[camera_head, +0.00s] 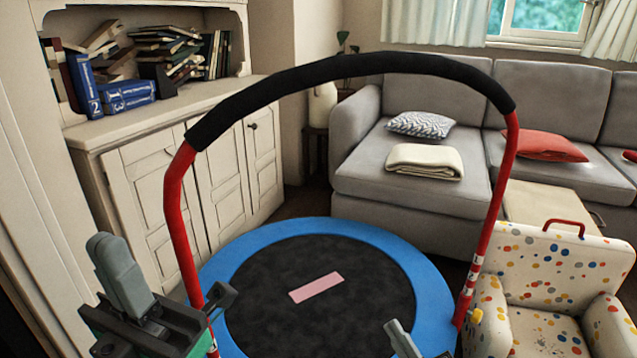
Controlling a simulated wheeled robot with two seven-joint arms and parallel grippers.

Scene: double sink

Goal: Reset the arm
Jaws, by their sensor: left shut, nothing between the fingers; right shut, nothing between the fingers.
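My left gripper (122,272) is at the lower left, with its grey finger part pointing up over a green and black body. It is shut and holds nothing. It is in front of the left red post of the trampoline frame. My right gripper (402,338) shows only as a grey tip at the bottom edge, in front of the trampoline (400,250). It is shut and empty, and the rest of it is out of view.
The trampoline's red handle frame (180,210) with a black padded bar (350,66) arches ahead. A white cabinet (160,175) with books stands left. A grey sofa (410,190) is behind, and a spotted armchair (560,262) is right.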

